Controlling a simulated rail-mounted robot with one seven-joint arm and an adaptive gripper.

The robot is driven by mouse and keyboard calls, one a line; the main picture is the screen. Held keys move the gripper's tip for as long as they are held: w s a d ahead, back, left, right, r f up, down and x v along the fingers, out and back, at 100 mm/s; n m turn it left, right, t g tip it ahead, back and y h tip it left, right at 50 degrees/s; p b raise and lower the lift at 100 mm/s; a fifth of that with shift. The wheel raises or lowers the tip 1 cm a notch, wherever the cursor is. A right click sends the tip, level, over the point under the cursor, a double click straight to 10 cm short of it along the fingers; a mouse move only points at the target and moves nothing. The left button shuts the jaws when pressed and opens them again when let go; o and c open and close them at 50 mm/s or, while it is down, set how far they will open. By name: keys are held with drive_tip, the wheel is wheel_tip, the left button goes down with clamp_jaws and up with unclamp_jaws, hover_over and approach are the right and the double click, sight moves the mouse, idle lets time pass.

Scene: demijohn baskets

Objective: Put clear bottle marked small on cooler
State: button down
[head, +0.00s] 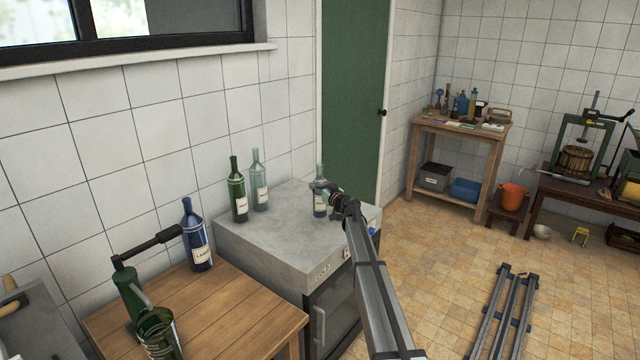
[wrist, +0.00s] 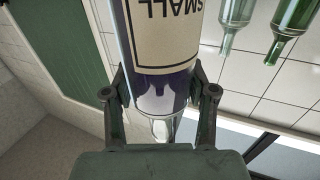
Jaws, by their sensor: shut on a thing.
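The clear bottle marked small (head: 320,190) is upright over the right part of the grey cooler top (head: 275,240) in the head view. I cannot tell whether its base touches the surface. In the wrist view, the bottle (wrist: 165,40) shows its label "SMALL" upside down. My gripper (head: 333,199) reaches it from the right. In the wrist view, its two fingers (wrist: 158,95) are shut on the bottle, one on each side. The cooler has a dark glass door below its top.
A dark green bottle (head: 238,195) and another clear bottle (head: 260,186) stand at the cooler's back left. A blue bottle (head: 197,245) stands on the wooden table (head: 215,310) at left. The middle of the cooler top is bare. A green door (head: 352,90) is behind.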

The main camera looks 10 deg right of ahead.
drive_tip(key=shift+f, duration=1.95)
drive_tip(key=shift+c, duration=1.7)
unclamp_jaws()
drive_tip(key=b+v, duration=0.2)
drive_tip(key=v, duration=1)
